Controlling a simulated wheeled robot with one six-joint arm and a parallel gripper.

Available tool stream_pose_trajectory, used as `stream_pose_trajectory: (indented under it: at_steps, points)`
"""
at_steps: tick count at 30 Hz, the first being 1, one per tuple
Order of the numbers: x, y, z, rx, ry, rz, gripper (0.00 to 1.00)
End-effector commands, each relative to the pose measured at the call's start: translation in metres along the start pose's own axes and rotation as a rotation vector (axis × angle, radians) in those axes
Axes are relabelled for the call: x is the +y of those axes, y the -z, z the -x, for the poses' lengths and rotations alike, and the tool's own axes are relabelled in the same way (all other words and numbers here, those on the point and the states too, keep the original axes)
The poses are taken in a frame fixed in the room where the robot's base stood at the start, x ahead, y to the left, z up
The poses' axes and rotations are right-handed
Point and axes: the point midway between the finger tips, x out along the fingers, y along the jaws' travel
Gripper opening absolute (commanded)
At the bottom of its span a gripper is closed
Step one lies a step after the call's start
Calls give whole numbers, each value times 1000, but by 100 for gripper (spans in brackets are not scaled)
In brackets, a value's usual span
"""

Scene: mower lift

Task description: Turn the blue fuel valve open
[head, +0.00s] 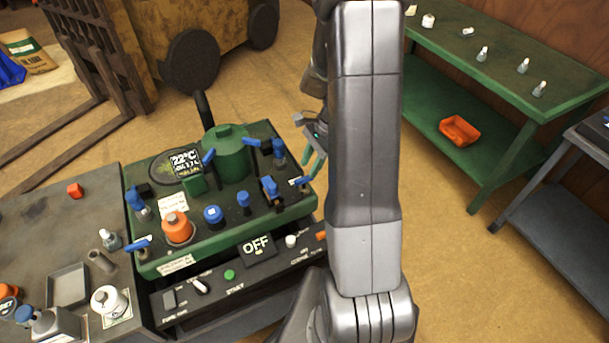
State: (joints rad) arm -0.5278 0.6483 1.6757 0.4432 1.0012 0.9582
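The green mower unit (165,262) carries several blue fittings, and I cannot tell for certain which is the fuel valve. A blue lever with a white tag (300,181) is at its right edge. Other blue levers are at the back (252,143), by the round green tank (208,156), and at the front left corner (138,245). Blue-topped fittings (270,187) stand near the right side. My gripper (313,170) has greenish fingers pointing down by the right edge, close to the tagged lever. My arm partly hides it, and contact and finger gap are unclear.
An orange cap (176,226) and a blue cap (213,214) stand on the unit. A grey bench (60,215) with loose parts adjoins on the left. A green table (510,65) stands right, with open floor between.

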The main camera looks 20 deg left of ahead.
Motion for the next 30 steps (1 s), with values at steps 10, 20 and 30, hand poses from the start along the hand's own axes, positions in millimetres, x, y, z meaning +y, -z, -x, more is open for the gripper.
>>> stream_pose_trajectory:
  at_steps: [10,20,30]
  points:
    - [0,0,-50,0,-1,0,34]
    - [0,0,-57,0,1,1,34]
    - [0,0,-57,0,1,0,0]
